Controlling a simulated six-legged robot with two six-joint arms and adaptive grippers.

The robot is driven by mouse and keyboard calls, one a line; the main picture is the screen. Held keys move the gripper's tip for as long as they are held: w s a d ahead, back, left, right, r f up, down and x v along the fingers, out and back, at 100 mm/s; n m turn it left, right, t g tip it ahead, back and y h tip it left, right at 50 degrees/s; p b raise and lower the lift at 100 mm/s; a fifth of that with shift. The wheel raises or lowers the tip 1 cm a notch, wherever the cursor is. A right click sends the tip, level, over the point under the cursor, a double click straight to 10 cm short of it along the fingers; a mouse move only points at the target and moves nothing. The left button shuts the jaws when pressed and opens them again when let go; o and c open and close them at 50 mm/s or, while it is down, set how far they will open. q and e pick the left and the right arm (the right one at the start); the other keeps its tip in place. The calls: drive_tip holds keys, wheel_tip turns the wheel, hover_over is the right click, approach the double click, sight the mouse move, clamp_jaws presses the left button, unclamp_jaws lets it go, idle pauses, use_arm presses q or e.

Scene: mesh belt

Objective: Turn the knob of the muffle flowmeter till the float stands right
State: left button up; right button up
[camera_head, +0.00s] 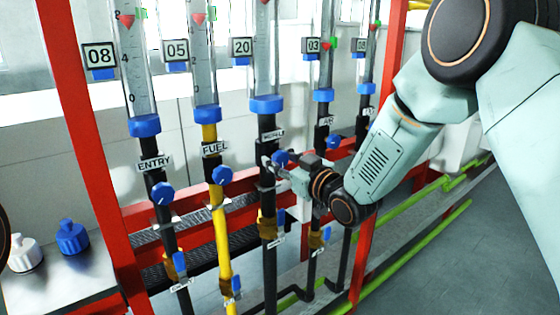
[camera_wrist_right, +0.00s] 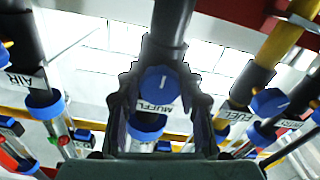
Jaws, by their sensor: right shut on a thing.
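The muffle flowmeter is the middle tube (camera_head: 264,60), with a 20 tag beside it, a blue collar below and a MUFFLE label (camera_head: 272,136). Its upper part is cut off by the top of the head view, so I cannot tell where its float stands. The blue muffle knob (camera_head: 280,158) is partly hidden by my right gripper (camera_head: 284,166). In the right wrist view the knob (camera_wrist_right: 160,80) shows a white line on its face and sits between the two dark fingers, which are shut on it. My left gripper is not in view.
The ENTRY knob (camera_head: 162,193) and FUEL knob (camera_head: 221,175) are to the left. The AIR flowmeter (camera_head: 325,65) stands close on the right. A red frame post (camera_head: 78,120) and green pipes (camera_head: 420,250) flank the row. Blue-handled valves sit below.

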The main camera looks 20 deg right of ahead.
drive_tip(key=o, duration=1.2)
drive_tip(key=shift+s, duration=0.1)
drive_tip(key=v, duration=1.2)
